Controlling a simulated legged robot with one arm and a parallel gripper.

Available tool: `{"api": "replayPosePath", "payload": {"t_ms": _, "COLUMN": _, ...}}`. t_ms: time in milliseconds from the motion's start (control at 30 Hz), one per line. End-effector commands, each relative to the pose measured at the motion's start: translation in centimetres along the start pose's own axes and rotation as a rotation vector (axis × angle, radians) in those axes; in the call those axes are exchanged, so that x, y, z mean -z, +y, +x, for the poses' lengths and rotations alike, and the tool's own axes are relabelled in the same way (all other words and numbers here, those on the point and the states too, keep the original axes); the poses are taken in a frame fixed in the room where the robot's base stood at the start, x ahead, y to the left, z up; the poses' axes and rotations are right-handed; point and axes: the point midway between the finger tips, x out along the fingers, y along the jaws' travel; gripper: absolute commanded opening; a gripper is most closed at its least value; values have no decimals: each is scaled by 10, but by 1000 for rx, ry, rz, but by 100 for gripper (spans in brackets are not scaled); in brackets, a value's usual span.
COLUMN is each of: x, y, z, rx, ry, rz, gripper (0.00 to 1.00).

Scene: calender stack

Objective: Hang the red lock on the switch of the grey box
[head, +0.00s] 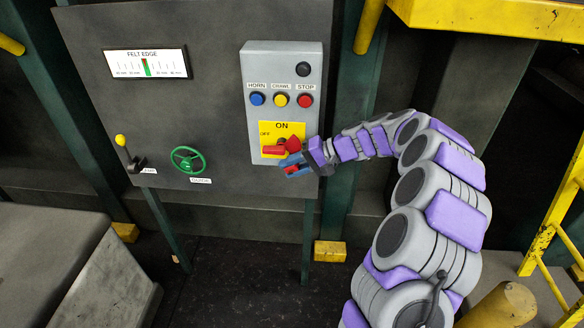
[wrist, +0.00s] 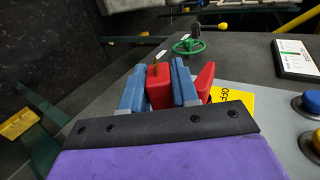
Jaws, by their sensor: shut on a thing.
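The grey box (head: 251,80) is on the dark panel. Its red switch (head: 274,150) sits on a yellow ON/OFF plate (head: 268,130) at the bottom of the box. My gripper (head: 290,166), with blue fingers, is just below and right of the switch. In the wrist view the fingers are shut on the red lock (wrist: 158,88), and a small brass-coloured part shows at its far end. The red switch (wrist: 206,79) is close to the right finger there, partly hidden by it. I cannot tell whether lock and switch touch. The lock's shackle is not clearly visible.
Blue, yellow and red buttons (head: 281,100) and a black knob (head: 303,69) are above the switch. A green handwheel (head: 188,160) and a yellow-knobbed lever (head: 122,141) are further left. A yellow railing (head: 560,215) stands at the right.

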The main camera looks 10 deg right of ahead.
Motion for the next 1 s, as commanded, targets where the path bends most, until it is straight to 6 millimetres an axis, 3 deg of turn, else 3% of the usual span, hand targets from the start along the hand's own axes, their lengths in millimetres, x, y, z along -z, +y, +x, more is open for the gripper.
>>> {"api": "replayPosePath", "payload": {"t_ms": 433, "x": 7, "y": 0, "z": 0, "rx": 1, "ry": 1, "rz": 2, "gripper": 0}}
{"api": "replayPosePath", "payload": {"t_ms": 467, "x": 7, "y": 0, "z": 0, "rx": 1, "ry": 1, "rz": 2, "gripper": 32}}
{"api": "replayPosePath", "payload": {"t_ms": 500, "x": 7, "y": 0, "z": 0, "rx": 1, "ry": 1, "rz": 2, "gripper": 36}}
{"api": "replayPosePath", "payload": {"t_ms": 733, "x": 7, "y": 0, "z": 0, "rx": 0, "ry": 1, "rz": 1, "gripper": 58}}
{"api": "replayPosePath", "payload": {"t_ms": 900, "x": 7, "y": -1, "z": 0, "rx": 2, "ry": 2, "rz": 0, "gripper": 59}}
{"api": "replayPosePath", "payload": {"t_ms": 933, "x": 6, "y": -1, "z": 0, "rx": 2, "ry": 2, "rz": 0, "gripper": 54}}
{"api": "replayPosePath", "payload": {"t_ms": 1000, "x": 6, "y": -1, "z": 0, "rx": 2, "ry": 2, "rz": 0, "gripper": 60}}
